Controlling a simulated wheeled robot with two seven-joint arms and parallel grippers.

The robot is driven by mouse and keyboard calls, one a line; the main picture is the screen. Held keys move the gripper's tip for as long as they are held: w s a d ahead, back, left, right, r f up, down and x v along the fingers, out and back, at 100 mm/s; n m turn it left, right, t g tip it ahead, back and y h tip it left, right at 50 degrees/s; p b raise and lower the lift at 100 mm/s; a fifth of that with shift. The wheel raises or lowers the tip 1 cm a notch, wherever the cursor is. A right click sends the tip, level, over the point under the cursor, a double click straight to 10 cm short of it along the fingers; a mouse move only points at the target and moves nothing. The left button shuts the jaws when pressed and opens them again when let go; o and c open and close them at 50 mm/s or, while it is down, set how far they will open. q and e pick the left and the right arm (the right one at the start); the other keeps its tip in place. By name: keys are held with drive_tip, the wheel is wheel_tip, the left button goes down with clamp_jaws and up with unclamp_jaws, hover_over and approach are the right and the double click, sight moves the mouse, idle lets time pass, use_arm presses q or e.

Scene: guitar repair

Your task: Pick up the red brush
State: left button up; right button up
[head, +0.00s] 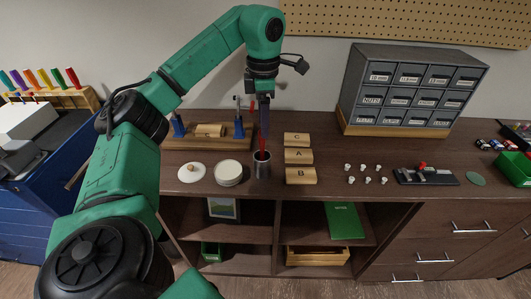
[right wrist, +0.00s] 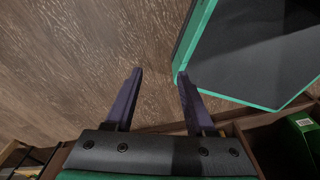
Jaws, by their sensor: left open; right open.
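The red brush (head: 263,143) stands in a small dark metal cup (head: 262,167) near the front edge of the wooden bench top. My left gripper (head: 264,132) points down directly above the cup, with its dark fingers close around or beside the brush's upper part. Whether they touch the brush cannot be told. My right gripper (right wrist: 160,95) shows in the right wrist view, open and empty, above the wood-grain floor. It is not seen in the head view.
Beside the cup are a round white tin (head: 228,172), an open lid (head: 192,172) and wooden blocks marked C, A, B (head: 300,176). A grey drawer cabinet (head: 412,88) stands at the back right. In the right wrist view, a green-edged dark panel (right wrist: 250,50) is close to the fingers.

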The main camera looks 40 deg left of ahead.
sight(262, 152)
use_arm(q)
drive_tip(key=f, duration=0.3)
drive_tip(key=shift+a+f+p, duration=0.15)
drive_tip(key=shift+a+p, duration=0.15)
drive_tip(key=shift+a, duration=0.05)
wheel_tip(262, 152, down, 5)
drive_tip(key=shift+f+p, duration=0.2)
drive_tip(key=shift+p, duration=0.4)
drive_tip(key=shift+f, duration=0.15)
drive_tip(key=shift+w, duration=0.1)
drive_tip(key=c, duration=0.8)
clamp_jaws()
use_arm(e)
drive_tip(key=shift+r, duration=0.55)
